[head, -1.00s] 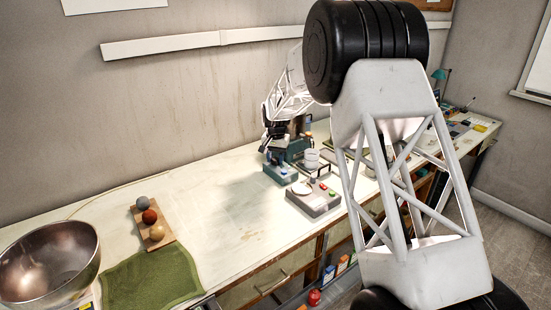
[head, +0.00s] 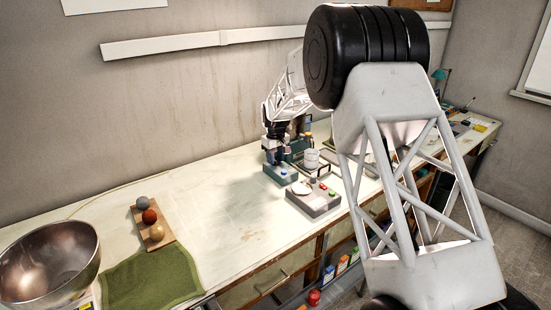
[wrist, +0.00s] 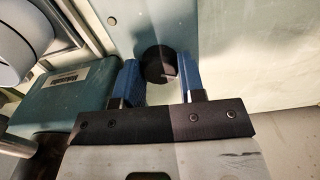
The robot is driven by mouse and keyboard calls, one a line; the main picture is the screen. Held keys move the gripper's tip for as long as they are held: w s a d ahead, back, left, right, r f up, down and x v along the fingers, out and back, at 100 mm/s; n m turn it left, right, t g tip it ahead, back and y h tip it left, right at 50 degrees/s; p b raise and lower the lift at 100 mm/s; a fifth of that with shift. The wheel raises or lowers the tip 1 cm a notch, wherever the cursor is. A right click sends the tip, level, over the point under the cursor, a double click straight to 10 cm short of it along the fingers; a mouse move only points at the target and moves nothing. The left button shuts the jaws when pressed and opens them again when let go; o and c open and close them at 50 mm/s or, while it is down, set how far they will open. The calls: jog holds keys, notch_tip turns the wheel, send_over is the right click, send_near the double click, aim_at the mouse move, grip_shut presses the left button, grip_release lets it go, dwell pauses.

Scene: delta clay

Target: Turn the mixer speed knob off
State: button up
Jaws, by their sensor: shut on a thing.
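The knob's pointer or marks cannot be made out. In the head view my gripper (head: 275,157) reaches down to a teal machine (head: 279,175) on the bench, and the knob is hidden there.
A teal block (wrist: 65,95) lies left of my gripper in the wrist view. A metal bowl (head: 45,262), a green cloth (head: 150,280) and a wooden board with balls (head: 165,240) sit far left.

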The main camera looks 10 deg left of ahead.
aim_at(276, 159)
jog(key=shift+n, duration=0.4)
jog(key=o, duration=0.9)
jog(key=shift+r, duration=3.9)
